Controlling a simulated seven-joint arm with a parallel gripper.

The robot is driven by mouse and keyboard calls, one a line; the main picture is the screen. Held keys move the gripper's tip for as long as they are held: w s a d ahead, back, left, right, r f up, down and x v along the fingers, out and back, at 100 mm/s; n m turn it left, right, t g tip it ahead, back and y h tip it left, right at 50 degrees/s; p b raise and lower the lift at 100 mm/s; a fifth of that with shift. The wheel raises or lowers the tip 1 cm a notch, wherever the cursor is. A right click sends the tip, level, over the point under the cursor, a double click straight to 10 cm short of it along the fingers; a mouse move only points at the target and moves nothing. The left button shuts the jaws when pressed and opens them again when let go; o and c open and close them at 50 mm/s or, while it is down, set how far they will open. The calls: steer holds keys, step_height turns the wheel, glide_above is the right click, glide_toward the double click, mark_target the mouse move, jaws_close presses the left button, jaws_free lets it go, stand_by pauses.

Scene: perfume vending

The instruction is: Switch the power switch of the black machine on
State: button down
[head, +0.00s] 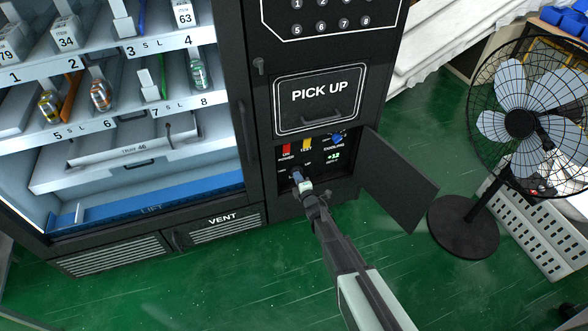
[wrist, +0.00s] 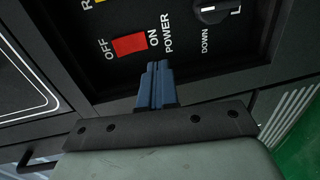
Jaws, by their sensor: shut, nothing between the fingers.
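The black machine (head: 255,110) is a vending machine with a "PICK UP" hatch. Below the hatch is a control panel (head: 318,150) in an open compartment. The red power switch (head: 286,150) sits at the panel's upper left. In the wrist view the red power switch (wrist: 129,44) lies between the labels "OFF" at its left and "ON" at its right. My gripper (head: 297,174) is shut and empty, with blue fingertips. In the wrist view my gripper (wrist: 156,72) has its tips just below the "ON" and "POWER" labels, close to the switch's ON end. I cannot tell whether it touches the panel.
The compartment's black door (head: 399,180) hangs open to the right. A yellow switch (head: 306,144) and a blue knob (head: 337,139) are close beside the red switch. A standing fan (head: 520,124) is at the right. Green floor (head: 240,290) is clear in front.

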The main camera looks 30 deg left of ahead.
steer(key=shift+s+d+f, duration=0.15)
steer(key=shift+s+d, duration=0.8)
steer(key=s+d+f+m+g+h, duration=0.1)
steer(key=d+f+m+g+h, duration=0.3)
steer(key=f+m, duration=0.5)
steer(key=s+d+f+m+g+h, duration=0.35)
steer(key=s+d+m+h, duration=0.25)
steer(key=s+d, duration=0.35)
steer(key=s+d+r+m+g+h, duration=0.1)
steer(key=s+d+m+g, duration=1)
steer(key=s+d, duration=2.3)
steer(key=shift+d+r+m+h, duration=0.25)
steer(key=shift+d+m, duration=0.25)
steer(key=shift+d, duration=0.7)
steer(key=shift+s, duration=0.1)
